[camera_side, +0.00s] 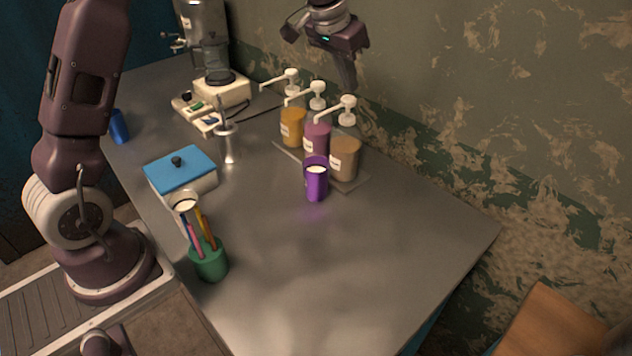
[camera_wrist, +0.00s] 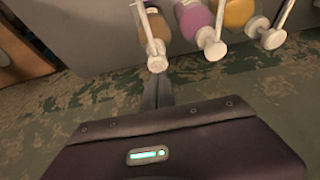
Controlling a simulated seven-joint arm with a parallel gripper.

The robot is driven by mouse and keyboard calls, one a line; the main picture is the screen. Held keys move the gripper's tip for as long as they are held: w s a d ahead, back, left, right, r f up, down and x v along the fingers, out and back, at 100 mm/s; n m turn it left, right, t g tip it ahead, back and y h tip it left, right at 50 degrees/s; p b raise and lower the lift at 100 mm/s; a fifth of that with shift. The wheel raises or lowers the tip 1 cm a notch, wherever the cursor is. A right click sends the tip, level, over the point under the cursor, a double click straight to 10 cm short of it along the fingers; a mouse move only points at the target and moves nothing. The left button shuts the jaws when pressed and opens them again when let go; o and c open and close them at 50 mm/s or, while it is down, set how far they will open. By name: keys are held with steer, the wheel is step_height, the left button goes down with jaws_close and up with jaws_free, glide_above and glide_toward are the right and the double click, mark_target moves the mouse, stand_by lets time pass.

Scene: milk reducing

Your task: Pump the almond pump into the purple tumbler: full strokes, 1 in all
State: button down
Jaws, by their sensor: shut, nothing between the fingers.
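Three pump bottles with white pump heads stand in a row: amber (camera_side: 293,128), pink-purple (camera_side: 317,138) and tan (camera_side: 344,158). Their labels are too small to read; the tan one looks almond-coloured. The tan bottle's pump head (camera_side: 348,102) stands raised, its spout pointing left; the head also shows in the wrist view (camera_wrist: 157,64). The purple tumbler (camera_side: 317,186) stands upright in front of the pink-purple and tan bottles, with something white inside. My gripper (camera_side: 350,86) is shut and empty, pointing down just above the tan pump head. Contact cannot be told.
A blue-lidded box (camera_side: 182,172), a white-topped cup (camera_side: 186,205), a green pen holder (camera_side: 209,262) and a metal vessel (camera_side: 228,148) stand left on the table. A blue cup (camera_side: 119,126) and a grinder-like machine (camera_side: 222,88) stand farther back. The table's front right is clear; a wall rises behind the bottles.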

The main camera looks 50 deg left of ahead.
steer(key=shift+f, duration=0.1)
steer(key=shift+f, duration=1.4)
steer(key=shift+r, duration=1.5)
step_height(320, 180, up, 5)
steer(key=shift+f, duration=0.1)
steer(key=shift+r, duration=0.6)
